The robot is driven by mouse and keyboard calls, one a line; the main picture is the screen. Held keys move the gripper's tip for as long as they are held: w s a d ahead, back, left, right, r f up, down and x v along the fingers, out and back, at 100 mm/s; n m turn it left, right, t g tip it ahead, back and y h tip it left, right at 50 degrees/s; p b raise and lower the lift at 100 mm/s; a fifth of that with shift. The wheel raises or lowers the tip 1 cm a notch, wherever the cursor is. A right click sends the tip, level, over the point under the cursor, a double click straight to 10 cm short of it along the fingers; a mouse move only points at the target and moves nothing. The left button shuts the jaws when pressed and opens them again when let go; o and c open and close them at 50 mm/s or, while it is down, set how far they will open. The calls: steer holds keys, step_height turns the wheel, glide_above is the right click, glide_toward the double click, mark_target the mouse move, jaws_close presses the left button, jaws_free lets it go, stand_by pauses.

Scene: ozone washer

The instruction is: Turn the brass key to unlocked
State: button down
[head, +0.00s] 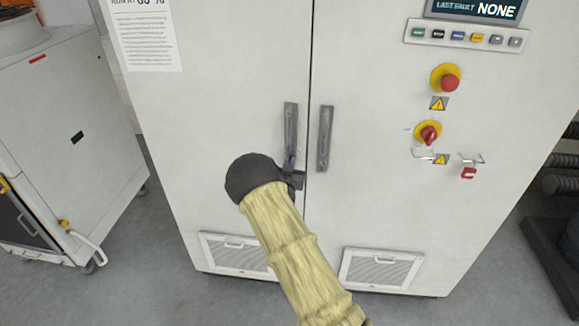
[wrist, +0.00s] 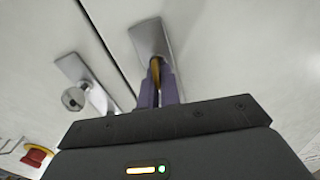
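The brass key (wrist: 156,72) shows in the wrist view at the lower end of a metal door handle plate (wrist: 151,38). In the head view this is the left handle (head: 290,122) of the cabinet's double doors; the key is hidden there. My gripper (head: 290,162) is at the bottom of that handle. In the wrist view, the purple fingers of my gripper (wrist: 159,84) are close together with the brass key between them, so they look shut on it. The key's exact angle is hard to tell.
The right door handle (head: 325,138) is close beside my gripper. A red emergency button (head: 450,83), a red rotary switch (head: 429,134) and a red padlock (head: 468,173) are on the right door. A white cart (head: 65,130) stands at left, with grey floor between.

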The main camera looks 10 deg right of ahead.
steer(key=m+b, duration=0.5)
steer(key=b, duration=0.4)
steer(key=f+m+b, duration=0.1)
steer(key=m+b, duration=0.5)
steer(key=b, duration=0.4)
steer(key=d+m+b, duration=0.1)
steer(key=m+b, duration=0.4)
steer(key=b, duration=0.4)
steer(key=shift+s+f+m+b, duration=0.2)
steer(key=shift+f+m+b, duration=0.1)
steer(key=shift+m, duration=0.1)
steer(key=shift+r, duration=0.15)
steer(key=c, duration=1.6)
jaws_free()
